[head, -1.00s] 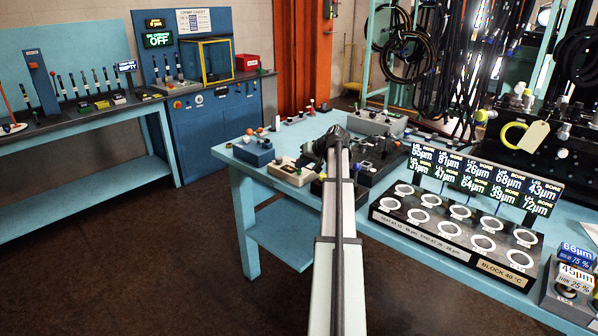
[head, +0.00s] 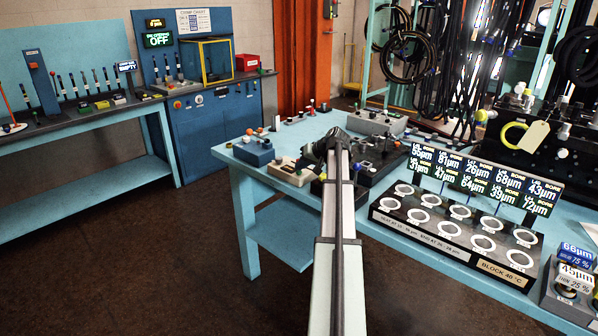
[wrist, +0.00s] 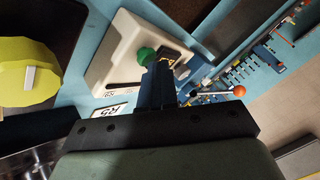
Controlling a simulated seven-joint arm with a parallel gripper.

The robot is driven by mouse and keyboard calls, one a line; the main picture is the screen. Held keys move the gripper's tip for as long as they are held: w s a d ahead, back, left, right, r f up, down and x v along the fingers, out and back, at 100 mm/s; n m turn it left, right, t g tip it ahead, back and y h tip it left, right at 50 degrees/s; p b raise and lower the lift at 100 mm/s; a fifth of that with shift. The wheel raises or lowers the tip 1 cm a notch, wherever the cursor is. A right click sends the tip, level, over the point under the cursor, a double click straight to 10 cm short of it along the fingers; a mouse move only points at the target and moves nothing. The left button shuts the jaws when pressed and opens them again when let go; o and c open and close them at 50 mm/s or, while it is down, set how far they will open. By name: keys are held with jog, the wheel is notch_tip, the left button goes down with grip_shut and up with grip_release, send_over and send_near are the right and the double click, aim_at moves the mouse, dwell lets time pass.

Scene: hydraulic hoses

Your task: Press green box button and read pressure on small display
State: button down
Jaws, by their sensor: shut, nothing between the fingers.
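A beige box (head: 290,174) stands on the light blue bench, close to the end of my arm. In the wrist view the same box (wrist: 122,48) carries a round green button (wrist: 146,55) and a small dark display (wrist: 170,56) with yellowish marks, partly hidden and too small to read. My gripper (wrist: 160,75) is shut and empty. Its fingertips are over the box, just beside the green button and in front of part of the display. I cannot tell whether they touch the button. In the head view my arm hides the fingertips.
A blue box (head: 254,152) stands left of the beige box. A dark block with several white rings (head: 460,212) and lit signs (head: 484,178) are to the right. In the wrist view a yellow round part (wrist: 28,72) is at left and an orange ball (wrist: 240,91) at right.

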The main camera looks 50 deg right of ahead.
aim_at(301, 172)
jog(key=shift+r, duration=0.95)
notch_tip(301, 172, up, 5)
dwell(0.6)
dwell(0.7)
